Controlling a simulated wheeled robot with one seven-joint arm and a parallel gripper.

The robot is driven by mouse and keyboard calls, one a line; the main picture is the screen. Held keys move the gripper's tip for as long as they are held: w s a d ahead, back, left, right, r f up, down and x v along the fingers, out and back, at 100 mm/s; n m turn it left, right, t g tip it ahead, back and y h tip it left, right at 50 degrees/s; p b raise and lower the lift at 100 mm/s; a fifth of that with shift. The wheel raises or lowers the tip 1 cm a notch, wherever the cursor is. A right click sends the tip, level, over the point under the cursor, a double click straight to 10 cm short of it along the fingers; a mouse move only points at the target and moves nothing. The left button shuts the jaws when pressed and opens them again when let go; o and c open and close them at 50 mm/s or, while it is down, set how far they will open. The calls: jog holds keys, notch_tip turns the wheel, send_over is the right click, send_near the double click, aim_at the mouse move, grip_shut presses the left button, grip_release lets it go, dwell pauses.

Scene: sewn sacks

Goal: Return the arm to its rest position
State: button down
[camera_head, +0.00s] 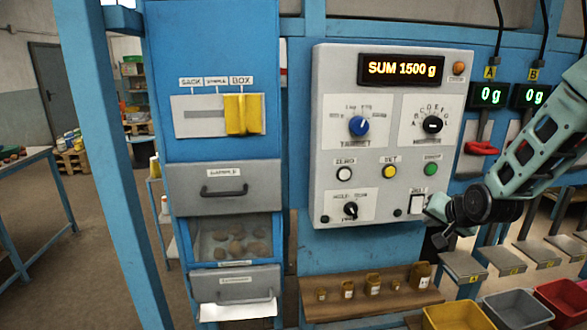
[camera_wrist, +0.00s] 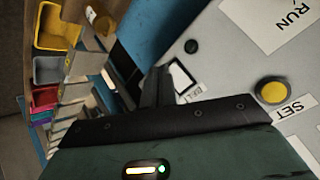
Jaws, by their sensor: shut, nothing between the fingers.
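My arm reaches in from the right in the head view, in front of the grey control panel (camera_head: 385,85). My gripper (camera_head: 428,212) is at the panel's lower right, close to a white rocker switch (camera_head: 417,204). In the wrist view my gripper (camera_wrist: 157,84) has its dark fingers together with nothing between them, beside the same switch (camera_wrist: 182,79). I cannot tell whether the fingertips touch the panel.
The panel carries a blue knob (camera_head: 359,126), a black knob (camera_head: 432,125) and a display reading SUM 1500 g. Below are a brown shelf of small jars (camera_head: 390,306) and a yellow bin (camera_head: 458,316). Blue frame posts stand around. Open floor lies at left.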

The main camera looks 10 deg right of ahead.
jog(key=s+a+f+n+g+y+b, duration=0.15)
jog(key=s+a+n, duration=0.35)
jog(key=a, duration=0.5)
jog(key=s+a+f+n+g+y+b, duration=0.1)
jog(key=s+a+n+g+b, duration=0.15)
jog(key=s+a, duration=0.65)
jog(key=s+a+n+g+h+b, duration=0.1)
jog(key=s+a+n+g, duration=0.2)
jog(key=s, duration=0.8)
jog(key=s+a+f+n+g+b, duration=0.1)
jog(key=s+a+n, duration=0.3)
jog(key=s, duration=0.7)
jog(key=shift+s+a+n+g+h+b, duration=0.25)
jog(key=shift+a+n+g+h+b, duration=0.15)
jog(key=shift+g+b, duration=0.4)
